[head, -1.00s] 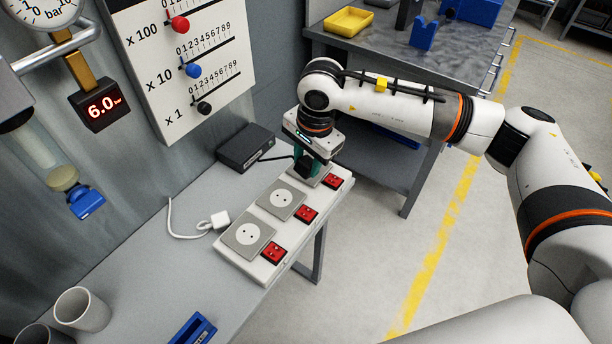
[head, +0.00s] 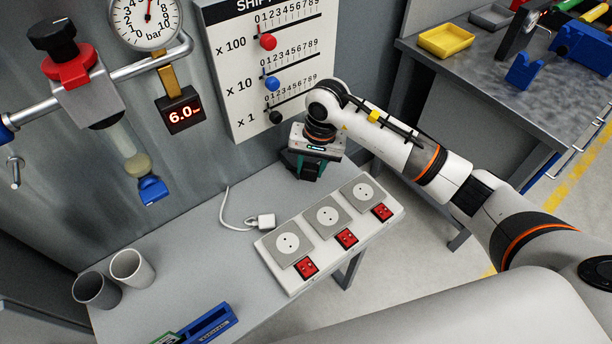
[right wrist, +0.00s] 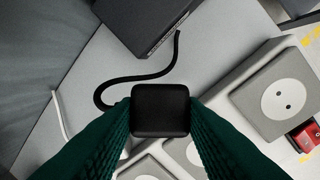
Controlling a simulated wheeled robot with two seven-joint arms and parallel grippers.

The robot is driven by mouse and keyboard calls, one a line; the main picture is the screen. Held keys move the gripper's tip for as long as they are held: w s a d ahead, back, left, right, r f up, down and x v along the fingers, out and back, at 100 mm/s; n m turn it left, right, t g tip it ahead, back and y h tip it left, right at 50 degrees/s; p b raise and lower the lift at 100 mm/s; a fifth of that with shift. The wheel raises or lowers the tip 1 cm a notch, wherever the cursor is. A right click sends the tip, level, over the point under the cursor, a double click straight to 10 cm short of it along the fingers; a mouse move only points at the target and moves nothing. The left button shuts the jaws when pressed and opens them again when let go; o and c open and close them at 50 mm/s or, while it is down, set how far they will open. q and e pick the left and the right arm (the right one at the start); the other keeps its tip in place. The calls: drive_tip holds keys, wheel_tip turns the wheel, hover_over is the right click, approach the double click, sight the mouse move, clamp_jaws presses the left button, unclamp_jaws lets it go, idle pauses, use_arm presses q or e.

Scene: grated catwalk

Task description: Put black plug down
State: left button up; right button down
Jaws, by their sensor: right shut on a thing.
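The black plug (right wrist: 160,110) is between the green fingers of my right gripper (right wrist: 160,118), which is shut on it. A black cord (right wrist: 140,77) runs from the black box (right wrist: 155,22) and curls toward the plug. In the head view my right gripper (head: 305,170) is over the table, behind the far end of the white socket strip (head: 395,212); the plug is hidden there. In the wrist view the plug looks to be off the sockets, over the grey tabletop (right wrist: 75,95). I cannot tell whether it touches the table. My left gripper is not in view.
The strip has three sockets with red switches (head: 346,238); all socket faces show empty. A white plug (head: 262,221) with its cord lies left of the strip. Two cups (head: 132,268) stand at the left. Bare tabletop lies between cups and strip.

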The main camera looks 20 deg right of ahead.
drive_tip(key=shift+f, duration=0.9)
wheel_tip(320, 180, down, 4)
drive_tip(key=shift+r+p, duration=0.1)
drive_tip(key=shift+p, duration=0.45)
drive_tip(key=shift+d, duration=0.1)
drive_tip(key=shift+f+b, duration=0.35)
drive_tip(key=shift+b, duration=0.1)
drive_tip(key=shift+f+b, duration=0.25)
drive_tip(key=shift+b, duration=0.1)
drive_tip(key=shift+f, duration=0.1)
